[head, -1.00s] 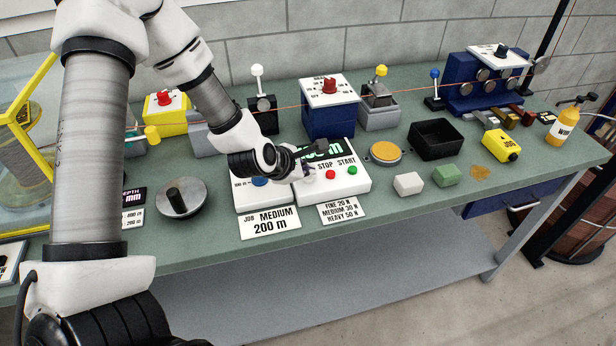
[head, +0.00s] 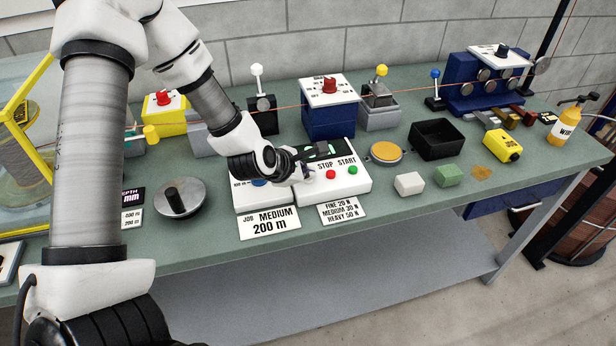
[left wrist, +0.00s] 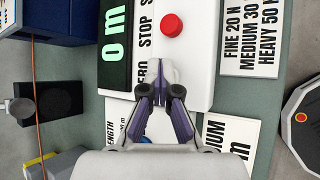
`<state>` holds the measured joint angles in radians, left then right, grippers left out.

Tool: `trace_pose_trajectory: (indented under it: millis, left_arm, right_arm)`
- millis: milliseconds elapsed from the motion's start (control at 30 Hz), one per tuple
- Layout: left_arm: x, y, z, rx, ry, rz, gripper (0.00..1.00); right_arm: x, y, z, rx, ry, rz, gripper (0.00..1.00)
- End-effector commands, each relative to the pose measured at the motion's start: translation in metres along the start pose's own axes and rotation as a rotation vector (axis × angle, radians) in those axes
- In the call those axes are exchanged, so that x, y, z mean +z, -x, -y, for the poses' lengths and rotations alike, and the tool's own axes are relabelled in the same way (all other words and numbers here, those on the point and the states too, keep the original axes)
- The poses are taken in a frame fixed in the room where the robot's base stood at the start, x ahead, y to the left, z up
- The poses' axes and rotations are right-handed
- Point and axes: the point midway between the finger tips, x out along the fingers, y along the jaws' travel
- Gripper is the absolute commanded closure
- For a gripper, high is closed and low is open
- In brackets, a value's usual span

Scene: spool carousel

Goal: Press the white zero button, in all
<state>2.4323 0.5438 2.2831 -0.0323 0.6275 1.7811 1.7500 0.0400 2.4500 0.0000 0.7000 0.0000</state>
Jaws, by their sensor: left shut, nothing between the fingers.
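The white control box (head: 318,194) stands on the green bench with a red STOP button (head: 331,174) and a green START button (head: 353,170). In the left wrist view the red button (left wrist: 171,25) and the printed ZERO label (left wrist: 143,71) lie beside my fingers. My left gripper (head: 308,174) is shut and empty, its tips over the box just left of the red button; its tips also show in the left wrist view (left wrist: 158,68). The white zero button is hidden by the fingertips, so I cannot tell whether they touch it. The dark display (left wrist: 114,45) shows green characters.
Job card (head: 269,222) and force card (head: 342,211) lie in front of the box. A blue box with a red knob (head: 328,118) stands behind. An orange-topped disc (head: 386,152), black tray (head: 437,139) and white block (head: 409,184) are to the right.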

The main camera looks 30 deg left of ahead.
Motion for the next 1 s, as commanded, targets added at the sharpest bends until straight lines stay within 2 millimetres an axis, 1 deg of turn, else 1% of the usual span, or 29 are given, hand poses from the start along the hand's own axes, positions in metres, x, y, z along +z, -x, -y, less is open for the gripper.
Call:
trace_pose_trajectory:
  millis: [167,500,833,1000]
  left_arm:
    - [0.0,0.0,0.0,-0.001,0.0,-0.001,1.0]
    - [0.009,0.013,-0.009,0.0,0.001,0.0,1.0]
    - [0.009,0.013,-0.01,0.0,0.0,0.0,1.0]
    - [0.016,0.022,-0.017,0.001,0.0,0.0,1.0]
  right_arm:
    - [0.0,0.001,0.0,0.0,0.0,0.0,0.6]
    - [0.0,0.013,0.0,0.0,0.0,0.0,0.6]
    - [0.0,0.013,0.0,0.0,0.0,0.0,0.6]
    - [0.0,0.024,0.0,0.0,0.0,0.0,0.6]
